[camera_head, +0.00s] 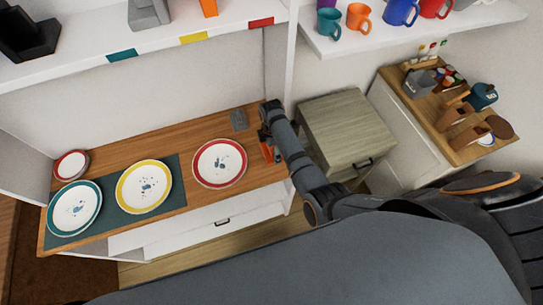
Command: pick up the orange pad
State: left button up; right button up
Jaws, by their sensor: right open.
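An orange pad (266,152) shows as a small orange-red patch on the right part of the wooden counter, to the right of the red-rimmed plate. It is partly hidden by my right arm and gripper. My right gripper (265,136) is open, very close to the pad, at the left side of my arm. At this size I cannot tell whether its fingers touch the pad. My left gripper is out of view.
A red-rimmed plate (219,163) lies left of the pad, with a yellow-rimmed plate (143,187) and teal-rimmed plate (74,209) farther left. A grey pad (239,120) lies behind. A shelf (75,72) overhangs the counter; a wooden cabinet (331,128) stands to the right.

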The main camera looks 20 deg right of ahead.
jog(key=shift+s+r, duration=0.1)
jog(key=c, duration=0.9)
jog(key=shift+s, duration=0.2)
jog(key=c, duration=0.3)
jog(key=shift+p, duration=0.3)
